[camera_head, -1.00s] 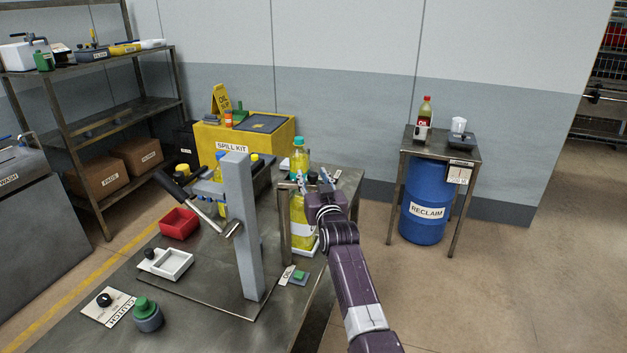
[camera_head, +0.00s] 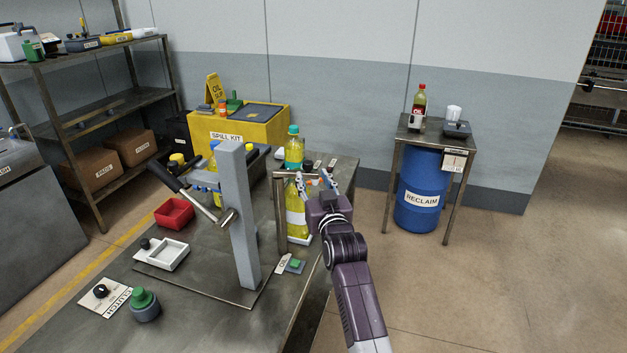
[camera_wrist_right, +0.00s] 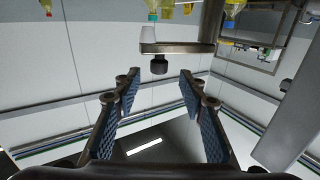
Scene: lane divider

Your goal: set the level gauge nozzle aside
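A metal post (camera_head: 280,212) stands at the right edge of the bench, with a short crossbar (camera_head: 290,174) reaching right from its top. The wrist view looks upside down and shows the crossbar (camera_wrist_right: 178,47) with a dark knob (camera_wrist_right: 158,66) on one side and a pale cone (camera_wrist_right: 149,34) on the other. I take this knob and cone to be the nozzle, but cannot be certain. My right gripper (camera_head: 315,184) is open beside the crossbar's end. My left gripper is out of view.
A bottle of yellow liquid (camera_head: 296,215) stands behind the post. A grey upright (camera_head: 240,215) with a black-handled lever rises left of it. A red bin (camera_head: 175,213) and white tray (camera_head: 168,254) sit on the bench. A side table (camera_head: 428,146) stands right, with floor between.

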